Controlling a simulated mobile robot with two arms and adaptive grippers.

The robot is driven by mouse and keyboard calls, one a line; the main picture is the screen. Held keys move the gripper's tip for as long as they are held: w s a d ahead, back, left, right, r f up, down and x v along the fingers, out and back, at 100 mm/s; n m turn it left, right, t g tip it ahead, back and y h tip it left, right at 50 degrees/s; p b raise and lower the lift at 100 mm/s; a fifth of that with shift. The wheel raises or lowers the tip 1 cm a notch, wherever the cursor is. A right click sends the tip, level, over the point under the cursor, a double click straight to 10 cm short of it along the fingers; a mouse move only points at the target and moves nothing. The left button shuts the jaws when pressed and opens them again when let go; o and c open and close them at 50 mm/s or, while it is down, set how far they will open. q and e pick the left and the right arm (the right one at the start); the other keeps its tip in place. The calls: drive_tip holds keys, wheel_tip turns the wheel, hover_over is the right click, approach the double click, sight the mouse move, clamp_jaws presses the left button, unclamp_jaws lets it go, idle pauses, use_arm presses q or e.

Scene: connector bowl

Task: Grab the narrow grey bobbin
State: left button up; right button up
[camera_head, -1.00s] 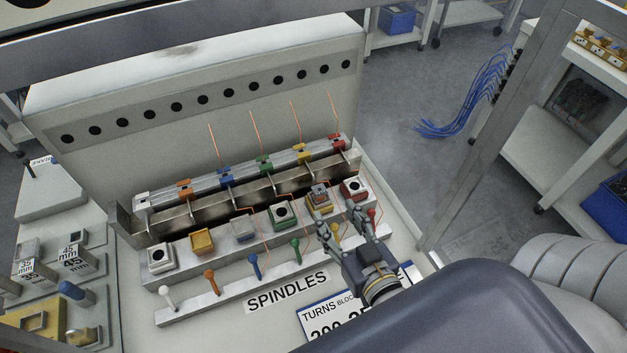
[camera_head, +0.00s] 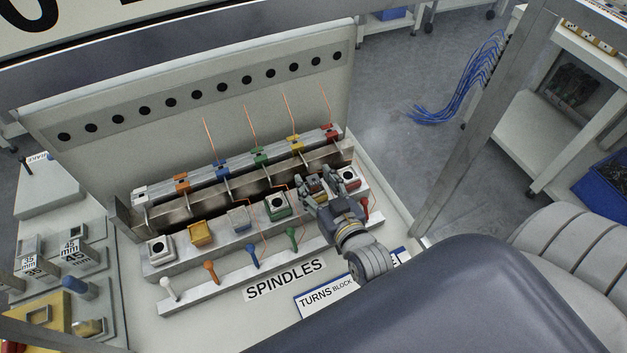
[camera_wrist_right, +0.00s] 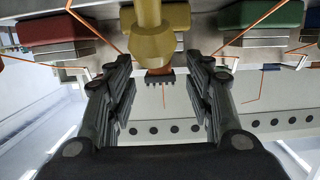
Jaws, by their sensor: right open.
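A small grey bobbin with a copper-coloured winding (camera_head: 315,185) appears to sit on the yellow spindle block, partly hidden by my right gripper (camera_head: 326,184). In the right wrist view, a dark toothed end with copper colour above it (camera_wrist_right: 160,76) shows between the fingers of the gripper (camera_wrist_right: 158,62), below the yellow block (camera_wrist_right: 176,17). The fingers are open, one on each side, with visible gaps. I cannot tell how narrow the bobbin is. A pale grey piece (camera_head: 238,217) sits at the blue position. My left gripper is not in view.
Neighbouring blocks are green (camera_head: 277,206) and red (camera_head: 349,177). A yellow lever knob (camera_wrist_right: 150,32) stands close above the fingers in the wrist view. Thin copper wires run up behind the row. The SPINDLES label (camera_head: 286,280) lies in front.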

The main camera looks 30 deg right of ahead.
drive_tip(key=c, duration=1)
drive_tip(key=shift+r, duration=0.15)
